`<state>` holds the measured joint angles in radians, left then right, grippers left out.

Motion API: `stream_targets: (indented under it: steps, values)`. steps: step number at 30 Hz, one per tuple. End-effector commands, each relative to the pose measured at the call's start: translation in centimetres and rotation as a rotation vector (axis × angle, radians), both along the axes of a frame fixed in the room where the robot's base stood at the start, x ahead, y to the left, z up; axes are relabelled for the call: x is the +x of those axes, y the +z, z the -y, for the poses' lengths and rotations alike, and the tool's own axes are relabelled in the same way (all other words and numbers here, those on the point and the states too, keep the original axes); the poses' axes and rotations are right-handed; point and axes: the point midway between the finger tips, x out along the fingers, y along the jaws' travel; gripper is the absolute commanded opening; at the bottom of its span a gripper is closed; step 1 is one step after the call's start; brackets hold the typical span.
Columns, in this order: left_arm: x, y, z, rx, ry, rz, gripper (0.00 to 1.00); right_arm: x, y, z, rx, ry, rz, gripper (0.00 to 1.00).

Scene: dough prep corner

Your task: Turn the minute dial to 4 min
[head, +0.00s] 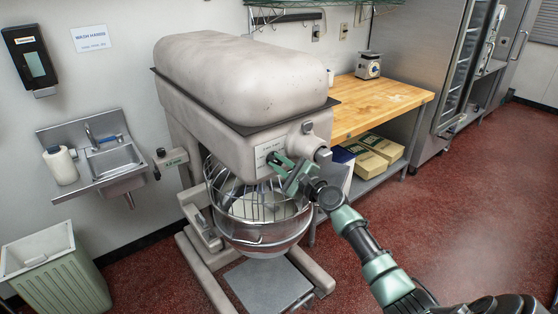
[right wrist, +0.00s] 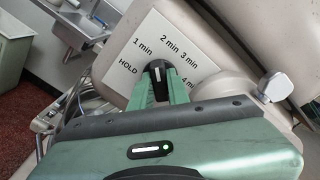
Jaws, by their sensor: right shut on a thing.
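The minute dial (right wrist: 157,72) is a small black knob with a white line, on a white plate (right wrist: 205,62) marked HOLD, 1 min, 2 min, 3 min and 4 min. The white line points up the picture, roughly between the 1 min and 2 min marks. The plate is on the front of the large grey mixer (head: 240,80). My right gripper (right wrist: 158,88) is shut on the dial, one green finger on each side. In the head view my right gripper (head: 286,170) is at the mixer front and hides the dial. My left gripper is not in view.
The mixer's steel bowl with its wire guard (head: 258,225) sits just below my right gripper. A grey lever knob (right wrist: 277,87) sticks out near the plate. A wooden table (head: 385,100) stands behind. The red floor at right is open.

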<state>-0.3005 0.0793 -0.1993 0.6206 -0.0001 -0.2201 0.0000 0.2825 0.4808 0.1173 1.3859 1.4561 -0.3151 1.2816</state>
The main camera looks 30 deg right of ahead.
Motion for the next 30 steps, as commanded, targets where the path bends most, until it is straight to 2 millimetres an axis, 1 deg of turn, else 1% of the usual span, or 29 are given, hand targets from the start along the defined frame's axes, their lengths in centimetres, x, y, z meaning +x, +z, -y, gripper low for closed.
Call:
stream_targets:
  steps: [1, 6, 14, 17, 24, 30]
  values:
    - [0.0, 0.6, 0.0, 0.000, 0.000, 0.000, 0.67, 0.0, 0.1, -0.1, 0.046, 0.001, -0.008, 0.00]
    - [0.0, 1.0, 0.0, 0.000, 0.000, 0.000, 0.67, 0.0, -0.1, -0.1, 0.130, 0.001, -0.013, 0.00]
    - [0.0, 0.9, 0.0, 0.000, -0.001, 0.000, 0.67, 0.0, -0.2, -0.1, 0.136, 0.002, -0.014, 0.00]
    - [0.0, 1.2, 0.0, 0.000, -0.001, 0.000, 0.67, 0.0, -0.1, -0.1, 0.159, 0.001, -0.017, 0.00]
    - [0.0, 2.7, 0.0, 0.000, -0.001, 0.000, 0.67, 0.0, 0.0, -0.1, 0.347, 0.001, -0.031, 0.00]
    - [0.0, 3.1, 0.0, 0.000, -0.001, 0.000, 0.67, 0.0, -0.1, -0.1, 0.431, 0.001, -0.038, 0.00]
